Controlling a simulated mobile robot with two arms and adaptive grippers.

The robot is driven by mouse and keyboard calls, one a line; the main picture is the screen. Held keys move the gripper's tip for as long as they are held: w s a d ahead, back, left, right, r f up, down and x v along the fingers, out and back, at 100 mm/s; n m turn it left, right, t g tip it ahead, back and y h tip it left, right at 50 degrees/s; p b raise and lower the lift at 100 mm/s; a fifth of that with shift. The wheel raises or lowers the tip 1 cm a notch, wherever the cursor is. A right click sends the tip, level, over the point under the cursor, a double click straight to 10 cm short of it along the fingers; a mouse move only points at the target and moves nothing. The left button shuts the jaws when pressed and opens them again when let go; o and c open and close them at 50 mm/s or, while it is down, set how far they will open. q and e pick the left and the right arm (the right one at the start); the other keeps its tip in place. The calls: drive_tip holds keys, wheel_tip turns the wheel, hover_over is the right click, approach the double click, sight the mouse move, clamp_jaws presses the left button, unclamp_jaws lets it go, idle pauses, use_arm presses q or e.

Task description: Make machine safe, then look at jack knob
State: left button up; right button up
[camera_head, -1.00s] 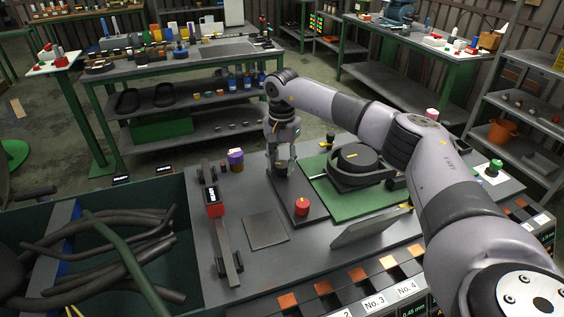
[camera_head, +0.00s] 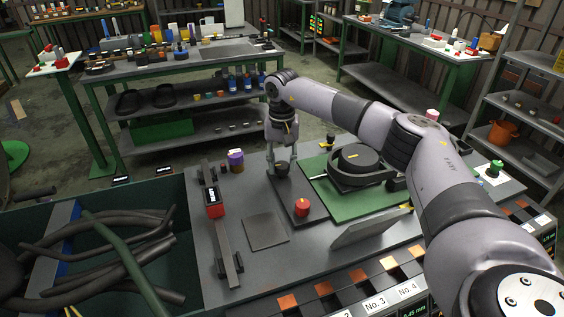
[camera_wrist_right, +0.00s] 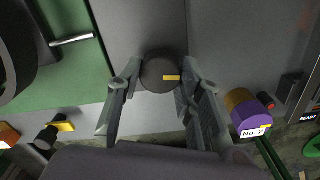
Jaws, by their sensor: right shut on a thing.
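My right gripper (camera_head: 282,163) reaches down over a dark round knob (camera_wrist_right: 161,74) with a yellow mark and is shut on it. In the head view the knob (camera_head: 283,169) is partly covered by the fingers. It is at the far end of a dark raised plate (camera_head: 286,193). A red knob (camera_head: 302,207) sits at the plate's near end. A black round machine part (camera_head: 356,158) stands on a green base to the right. I cannot tell which knob is the jack knob. My left gripper is not in view.
A rail with a red block (camera_head: 214,202) lies left. A bin of dark hoses (camera_head: 100,250) is at the lower left. A small black knob (camera_wrist_right: 46,138) stands nearby.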

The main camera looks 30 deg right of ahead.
sight(282, 165)
drive_tip(key=shift+w+r, duration=0.1)
drive_tip(key=shift+r, duration=0.1)
drive_tip(key=o, duration=1.2)
drive_tip(key=shift+f, duration=0.15)
drive_tip(key=shift+c, duration=0.2)
wheel_tip(282, 165, up, 12)
drive_tip(key=shift+f, duration=0.1)
